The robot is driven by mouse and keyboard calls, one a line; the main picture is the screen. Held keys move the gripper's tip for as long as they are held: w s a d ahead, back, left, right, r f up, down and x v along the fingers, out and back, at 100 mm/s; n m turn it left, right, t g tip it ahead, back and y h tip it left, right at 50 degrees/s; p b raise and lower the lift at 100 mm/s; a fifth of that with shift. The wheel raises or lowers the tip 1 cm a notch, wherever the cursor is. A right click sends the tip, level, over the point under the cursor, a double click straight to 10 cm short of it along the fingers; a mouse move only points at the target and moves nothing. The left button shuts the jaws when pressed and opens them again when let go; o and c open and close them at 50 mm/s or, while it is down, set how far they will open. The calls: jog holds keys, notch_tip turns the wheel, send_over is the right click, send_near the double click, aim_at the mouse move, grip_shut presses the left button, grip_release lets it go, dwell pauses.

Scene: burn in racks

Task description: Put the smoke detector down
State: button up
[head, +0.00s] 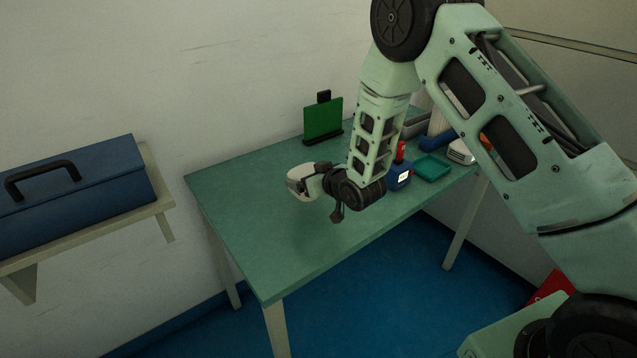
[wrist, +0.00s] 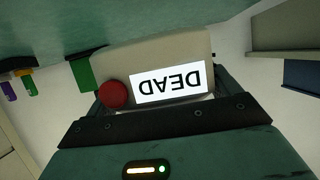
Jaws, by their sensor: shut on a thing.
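The smoke detector is a pale, off-white body (head: 296,178) at the end of my arm in the head view. In the wrist view the smoke detector (wrist: 150,55) fills the upper middle and shows a red round button and a white label reading DEAD, upside down. My gripper (head: 308,177) is shut on it; the jaws also show in the wrist view (wrist: 165,98). The detector is over the green table (head: 262,220), left of its middle. It seems to be above the top, but the exact gap is hard to tell.
A green panel on a black stand (head: 322,119) is at the table's back. A blue item with a red top (head: 400,175), a teal tray (head: 432,167) and a white device (head: 461,152) are to the right. A blue toolbox (head: 75,190) sits on a wall shelf. The table's front left is clear.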

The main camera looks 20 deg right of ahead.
notch_tip(320, 180, down, 5)
jog(key=shift+f+p, duration=0.1)
jog(key=shift+p, duration=0.3)
jog(key=shift+f+b, duration=0.6)
jog(key=shift+b, duration=0.1)
jog(key=shift+s, duration=0.1)
